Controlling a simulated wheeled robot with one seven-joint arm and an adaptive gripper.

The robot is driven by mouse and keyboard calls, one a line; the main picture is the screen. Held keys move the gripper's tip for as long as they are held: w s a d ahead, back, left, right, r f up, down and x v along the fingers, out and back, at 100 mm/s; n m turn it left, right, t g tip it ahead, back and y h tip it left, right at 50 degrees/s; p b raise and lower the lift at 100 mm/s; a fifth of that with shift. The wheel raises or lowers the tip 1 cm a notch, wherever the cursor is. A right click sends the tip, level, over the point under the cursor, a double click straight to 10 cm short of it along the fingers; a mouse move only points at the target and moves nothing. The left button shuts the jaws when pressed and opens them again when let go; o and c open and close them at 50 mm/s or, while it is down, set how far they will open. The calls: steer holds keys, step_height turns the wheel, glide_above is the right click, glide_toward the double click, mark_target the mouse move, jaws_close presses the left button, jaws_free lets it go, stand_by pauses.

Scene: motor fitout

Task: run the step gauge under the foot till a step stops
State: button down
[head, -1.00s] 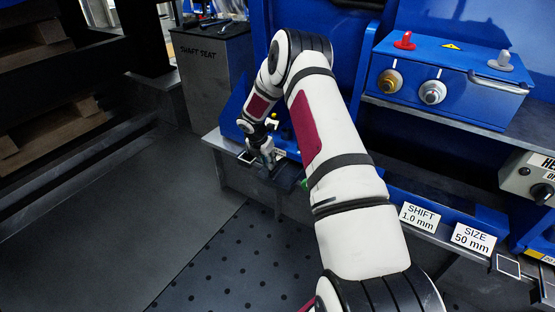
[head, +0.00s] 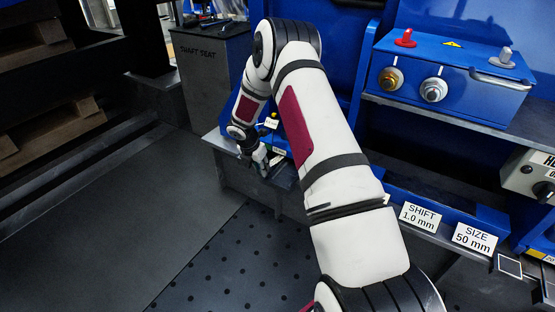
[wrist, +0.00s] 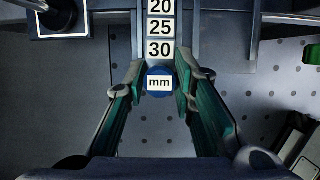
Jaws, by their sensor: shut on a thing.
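The step gauge (wrist: 160,28) shows in the wrist view as a narrow strip marked 20, 25 and 30, with a blue round end marked "mm". It runs up out of the top of that view. My gripper (wrist: 160,76) is shut on the gauge near its "mm" end, one green-lined finger on each side. In the head view my gripper (head: 259,160) is low at the bench's left end, and the gauge cannot be made out there. I cannot make out the foot, or whether a step touches it.
A blue control box (head: 450,80) with knobs stands on a shelf at the right. Signs read "SHIFT 1.0 mm" (head: 420,217) and "SIZE 50 mm" (head: 474,237). A grey "SHAFT SEAT" cabinet (head: 212,75) stands behind. The floor at the left is clear.

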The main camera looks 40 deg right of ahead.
steer(key=s+a+b, duration=0.1)
steer(key=s+a, duration=0.1)
steer(key=a, duration=0.5)
steer(key=shift+s+a, duration=0.15)
steer(key=shift+s, duration=0.15)
stand_by(0.8)
steer(key=shift+r, duration=0.15)
steer(key=shift+r+p, duration=2.1)
steer(key=shift+r, duration=0.4)
